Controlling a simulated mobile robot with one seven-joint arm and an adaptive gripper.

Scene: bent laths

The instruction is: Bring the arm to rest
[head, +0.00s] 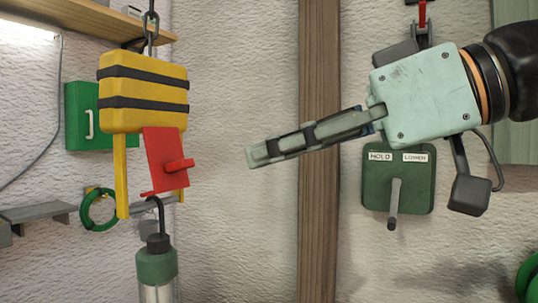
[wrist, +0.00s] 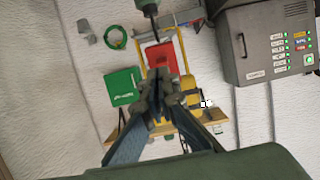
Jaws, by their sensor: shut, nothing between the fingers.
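My gripper (head: 258,153) is shut and empty. It points left across the head view, in mid-air in front of the wooden post, with its tips apart from the hanging yellow block. In the wrist view my gripper (wrist: 160,88) shows from behind, its fingers together, overlapping the lower edge of the red plate (wrist: 160,54) in the picture. The arm comes in from the right edge of the head view.
A yellow black-striped block (head: 143,88) hangs on a chain (head: 151,28), with a red plate (head: 163,150) and a hooked green-topped cylinder (head: 157,265) below. A HOLD/LOWER lever box (head: 420,178) is behind my gripper. A grey panel (wrist: 262,45) stands right in the wrist view.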

